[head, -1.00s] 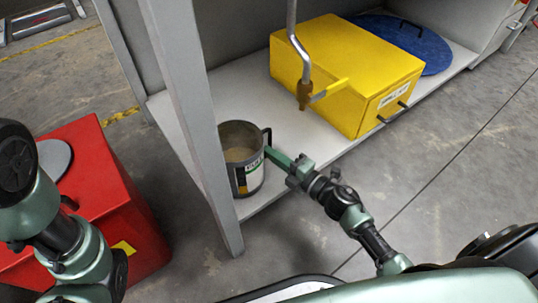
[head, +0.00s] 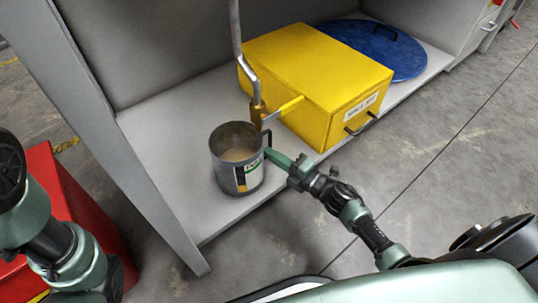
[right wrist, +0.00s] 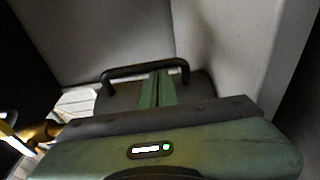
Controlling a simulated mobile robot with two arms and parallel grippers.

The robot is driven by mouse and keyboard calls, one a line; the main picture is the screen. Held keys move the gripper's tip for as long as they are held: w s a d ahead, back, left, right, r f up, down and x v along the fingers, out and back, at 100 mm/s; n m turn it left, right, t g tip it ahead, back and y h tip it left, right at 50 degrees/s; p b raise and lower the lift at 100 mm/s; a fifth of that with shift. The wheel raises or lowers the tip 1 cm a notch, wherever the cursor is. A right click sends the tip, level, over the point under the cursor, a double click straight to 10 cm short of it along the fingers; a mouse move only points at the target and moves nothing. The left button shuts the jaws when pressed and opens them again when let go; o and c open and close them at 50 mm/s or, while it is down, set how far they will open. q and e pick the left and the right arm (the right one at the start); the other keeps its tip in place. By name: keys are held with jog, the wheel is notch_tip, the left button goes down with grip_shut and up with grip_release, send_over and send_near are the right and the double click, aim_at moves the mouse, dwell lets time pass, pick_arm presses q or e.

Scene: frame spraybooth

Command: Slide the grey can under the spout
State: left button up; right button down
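The grey can (head: 228,178), with a white, green and yellow label and a dark handle, stands upright on the grey shelf. It holds something beige. The spout (head: 257,113) is a brass outlet at the end of a bent grey pipe, with a yellow lever. In the head view it ends just above and right of the can's far rim, apart from it. My right gripper (head: 272,155) is at the can's right side, its green fingers together at the handle. In the right wrist view the fingers (right wrist: 157,89) meet the handle bar (right wrist: 140,70). My left gripper is out of view.
A yellow box (head: 312,85) with a black handle stands right of the can, and a round blue lid (head: 375,48) lies behind it. A grey post (head: 125,150) rises at the shelf's left front. A red box (head: 75,195) stands on the floor at the left.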

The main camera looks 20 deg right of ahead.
jog(key=shift+w+d, duration=0.2)
jog(key=shift+d, duration=0.95)
jog(key=shift+w+d, duration=0.2)
jog(key=shift+d, duration=0.95)
